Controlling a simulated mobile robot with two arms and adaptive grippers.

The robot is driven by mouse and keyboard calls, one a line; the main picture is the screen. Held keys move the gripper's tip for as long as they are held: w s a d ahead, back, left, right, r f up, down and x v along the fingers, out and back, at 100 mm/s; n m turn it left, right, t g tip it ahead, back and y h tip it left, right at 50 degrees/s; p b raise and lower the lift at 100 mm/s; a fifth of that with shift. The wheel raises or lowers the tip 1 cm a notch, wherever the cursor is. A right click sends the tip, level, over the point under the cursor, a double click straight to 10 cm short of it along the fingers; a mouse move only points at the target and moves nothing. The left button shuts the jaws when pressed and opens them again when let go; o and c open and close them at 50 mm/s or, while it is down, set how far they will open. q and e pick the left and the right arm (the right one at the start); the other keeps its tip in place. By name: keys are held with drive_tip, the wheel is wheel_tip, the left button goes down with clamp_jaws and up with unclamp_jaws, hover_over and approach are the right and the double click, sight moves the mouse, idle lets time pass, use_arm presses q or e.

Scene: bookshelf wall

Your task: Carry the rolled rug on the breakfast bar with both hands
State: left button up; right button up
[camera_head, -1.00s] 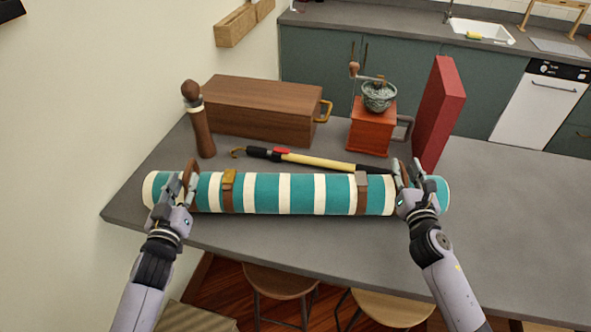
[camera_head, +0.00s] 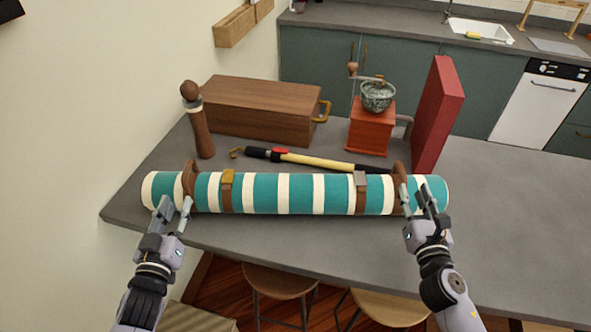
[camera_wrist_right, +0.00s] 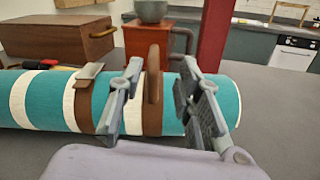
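The rolled rug (camera_head: 300,193) has teal and white stripes and lies lengthwise on the grey breakfast bar (camera_head: 290,237). It has brown straps with a buckle each and an upright brown handle near each end, a left handle (camera_head: 189,178) and a right handle (camera_head: 399,180). My left gripper (camera_head: 175,207) is open and empty, in front of the rug near its left handle. My right gripper (camera_head: 415,195) is open near the right handle. In the right wrist view, the right handle (camera_wrist_right: 153,75) stands beyond and between the spread fingers, not gripped.
Behind the rug lie a yellow and black stick-like object (camera_head: 318,161), a brown wooden box (camera_head: 262,110), a turned wooden piece (camera_head: 203,135), a red grinder (camera_head: 370,128) and a tall red block (camera_head: 438,115). The bar's right side is clear. Stools (camera_head: 281,282) stand below the front edge.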

drive_tip(key=s, duration=0.3)
drive_tip(key=shift+s, duration=0.25)
idle(0.4)
